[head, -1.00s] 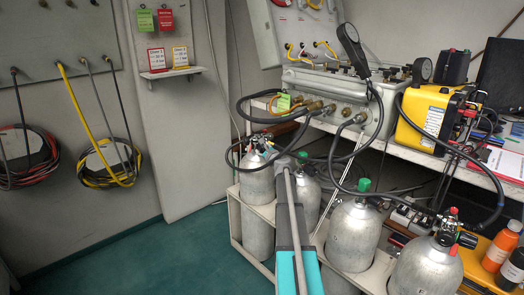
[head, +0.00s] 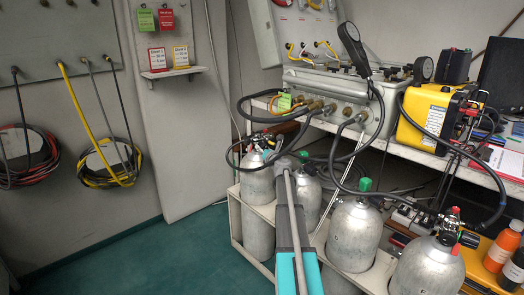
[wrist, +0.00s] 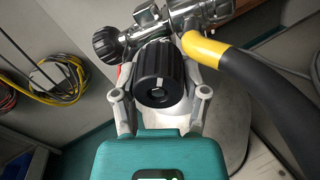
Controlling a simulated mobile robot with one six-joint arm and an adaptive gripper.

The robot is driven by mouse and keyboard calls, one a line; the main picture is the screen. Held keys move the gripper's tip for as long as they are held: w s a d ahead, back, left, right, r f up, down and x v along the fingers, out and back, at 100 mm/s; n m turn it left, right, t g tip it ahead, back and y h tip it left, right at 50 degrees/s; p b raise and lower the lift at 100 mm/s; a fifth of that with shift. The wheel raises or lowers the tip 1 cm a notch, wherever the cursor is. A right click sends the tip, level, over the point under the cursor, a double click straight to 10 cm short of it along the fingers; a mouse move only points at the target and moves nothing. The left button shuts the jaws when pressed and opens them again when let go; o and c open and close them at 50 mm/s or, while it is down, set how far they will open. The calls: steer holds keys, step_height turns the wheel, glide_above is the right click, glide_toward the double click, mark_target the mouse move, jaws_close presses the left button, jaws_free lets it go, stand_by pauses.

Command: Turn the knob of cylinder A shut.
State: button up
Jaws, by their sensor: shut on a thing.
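In the wrist view a ribbed black knob (wrist: 160,75) faces me on a chrome valve. My gripper (wrist: 160,88) is shut on this knob, with one grey finger on its left side and one on its right. In the head view my arm reaches over the cylinder rack to the valves of the left cylinder (head: 258,187) and the cylinder behind my arm (head: 309,200). I see no readable letter that marks cylinder A.
A second black knob (wrist: 107,44) sits close at the upper left of the held one. A black hose with a yellow band (wrist: 203,48) passes close on the right. The green floor at left is clear.

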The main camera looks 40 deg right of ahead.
steer(key=m, duration=0.6)
steer(key=shift+w+m, duration=0.1)
steer(key=shift+m, duration=0.2)
steer(key=m, duration=0.5)
steer(key=shift+r+m, duration=0.1)
steer(key=shift+m, duration=0.2)
steer(key=shift+a+h, duration=0.1)
steer(key=shift+h, duration=0.2)
steer(key=o, duration=1.2)
steer(key=shift+c, duration=0.2)
steer(key=shift+a, duration=0.1)
